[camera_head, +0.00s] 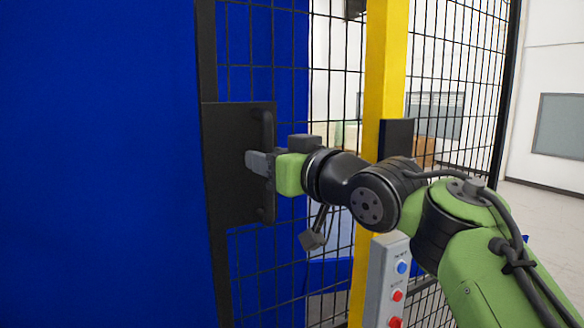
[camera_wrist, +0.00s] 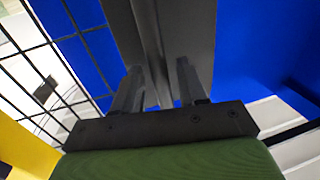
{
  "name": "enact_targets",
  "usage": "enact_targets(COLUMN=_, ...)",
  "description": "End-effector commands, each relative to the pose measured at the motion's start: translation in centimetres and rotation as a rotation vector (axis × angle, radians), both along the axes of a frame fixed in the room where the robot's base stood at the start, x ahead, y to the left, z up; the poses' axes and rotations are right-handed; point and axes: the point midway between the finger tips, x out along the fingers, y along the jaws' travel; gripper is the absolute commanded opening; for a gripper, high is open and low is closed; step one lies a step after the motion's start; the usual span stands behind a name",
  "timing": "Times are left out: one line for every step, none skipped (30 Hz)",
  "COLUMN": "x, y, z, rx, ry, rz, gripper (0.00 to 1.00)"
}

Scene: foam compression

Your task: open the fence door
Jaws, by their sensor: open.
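The fence door (camera_head: 262,266) is black wire mesh with a dark frame along its left edge. A black plate (camera_head: 232,190) on it carries an upright bar handle (camera_head: 267,128). My gripper (camera_head: 257,162) is at the middle of the handle, its grey fingers reaching across it toward the plate. In the wrist view, my gripper's two fingers (camera_wrist: 158,82) stand apart. A long dark bar, seemingly the handle (camera_wrist: 149,40), runs between them. Contact with the handle cannot be told. Part of the handle is hidden behind my gripper in the head view.
A yellow post (camera_head: 384,75) stands right of the door, behind my arm. A grey button box (camera_head: 381,275) with blue and red buttons is low beside it, close below my arm. More mesh fence (camera_head: 458,60) continues right. A large blue panel (camera_head: 100,160) fills the left.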

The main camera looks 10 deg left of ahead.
Motion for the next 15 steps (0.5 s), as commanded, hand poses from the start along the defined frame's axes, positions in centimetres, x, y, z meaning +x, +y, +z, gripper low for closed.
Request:
enact_targets(x=-0.7, y=-0.9, z=-0.2, rx=-0.001, ry=-0.004, rz=-0.007, gripper=0.42)
enact_targets(x=-1.2, y=-1.4, z=-0.3, rx=-0.001, ry=-0.005, rz=-0.008, gripper=0.42)
enact_targets(x=-1.9, y=-2.2, z=-0.3, rx=-0.001, ry=-0.004, rz=-0.009, gripper=0.42)
enact_targets(x=-2.6, y=-2.9, z=-0.3, rx=-0.001, ry=-0.006, rz=-0.010, gripper=0.42)
enact_targets(x=-3.2, y=-3.5, z=-0.4, rx=-0.001, ry=-0.004, rz=-0.010, gripper=0.42)
enact_targets(x=-4.0, y=-4.3, z=-0.4, rx=-0.001, ry=-0.004, rz=-0.009, gripper=0.42)
enact_targets(x=-4.7, y=-4.9, z=-0.3, rx=-0.001, ry=-0.004, rz=-0.009, gripper=0.42)
enact_targets(x=-5.3, y=-5.5, z=-0.4, rx=-0.002, ry=-0.004, rz=-0.008, gripper=0.42)
enact_targets(x=-6.1, y=-6.3, z=-0.3, rx=-0.001, ry=-0.003, rz=-0.009, gripper=0.42)
enact_targets(x=-6.7, y=-6.9, z=-0.3, rx=-0.001, ry=-0.001, rz=-0.008, gripper=0.42)
enact_targets(x=-7.2, y=-7.5, z=-0.3, rx=-0.002, ry=-0.002, rz=-0.008, gripper=0.42)
enact_targets(x=-7.9, y=-8.1, z=-0.3, rx=-0.002, ry=-0.001, rz=-0.006, gripper=0.42)
enact_targets(x=-8.4, y=-8.5, z=-0.2, rx=-0.001, ry=-0.001, rz=-0.005, gripper=0.42)
enact_targets(x=-8.8, y=-8.9, z=-0.2, rx=-0.001, ry=0.000, rz=-0.005, gripper=0.42)
enact_targets(x=-9.2, y=-9.4, z=-0.2, rx=-0.001, ry=0.000, rz=-0.004, gripper=0.42)
